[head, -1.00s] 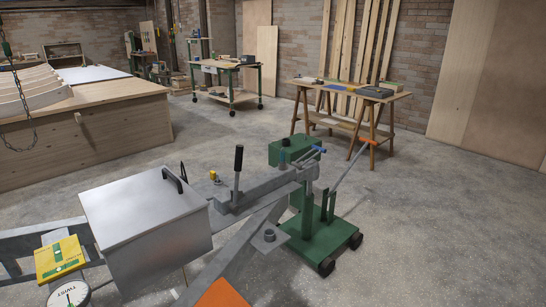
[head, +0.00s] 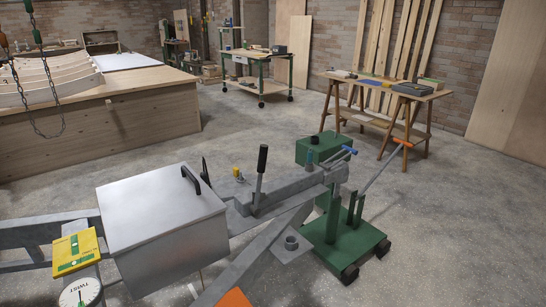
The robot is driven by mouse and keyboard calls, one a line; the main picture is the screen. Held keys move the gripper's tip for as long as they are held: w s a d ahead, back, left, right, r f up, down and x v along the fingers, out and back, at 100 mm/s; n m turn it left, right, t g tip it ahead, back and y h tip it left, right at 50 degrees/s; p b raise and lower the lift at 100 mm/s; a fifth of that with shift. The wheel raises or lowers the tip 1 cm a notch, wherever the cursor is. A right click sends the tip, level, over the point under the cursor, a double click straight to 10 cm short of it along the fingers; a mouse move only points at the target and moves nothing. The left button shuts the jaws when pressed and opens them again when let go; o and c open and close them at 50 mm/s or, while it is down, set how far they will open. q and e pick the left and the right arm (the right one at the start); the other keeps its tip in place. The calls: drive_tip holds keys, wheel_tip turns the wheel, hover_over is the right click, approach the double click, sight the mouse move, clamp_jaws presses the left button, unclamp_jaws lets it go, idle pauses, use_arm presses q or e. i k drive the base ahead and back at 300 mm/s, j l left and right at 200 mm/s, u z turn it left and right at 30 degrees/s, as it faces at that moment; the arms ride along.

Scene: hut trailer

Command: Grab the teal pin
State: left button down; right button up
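A small teal pin (head: 309,157) stands upright on the grey metal coupling (head: 290,187) at the front of the trailer frame, in the middle of the head view. It is small in the picture, and its lower end is hard to make out. Neither of my grippers shows in the head view.
A black-handled lever (head: 261,170) and a yellow-topped piece (head: 237,173) stand left of the pin. A silver lidded box (head: 165,225) sits on the frame. A green wheeled stand (head: 345,235) is right. The concrete floor beyond is open.

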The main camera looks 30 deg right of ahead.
sight(309, 159)
drive_tip(key=i+l+u, duration=0.2)
drive_tip(key=l+u, duration=0.15)
drive_tip(key=l, duration=0.2)
drive_tip(key=i+l+u, duration=0.2)
drive_tip(key=l+u, duration=0.2)
drive_tip(key=l, duration=0.75)
drive_tip(key=i+l, duration=0.1)
drive_tip(key=l, duration=0.35)
drive_tip(key=i+l, duration=0.1)
drive_tip(key=l, duration=0.75)
drive_tip(key=i+l, duration=0.15)
drive_tip(key=l, duration=0.25)
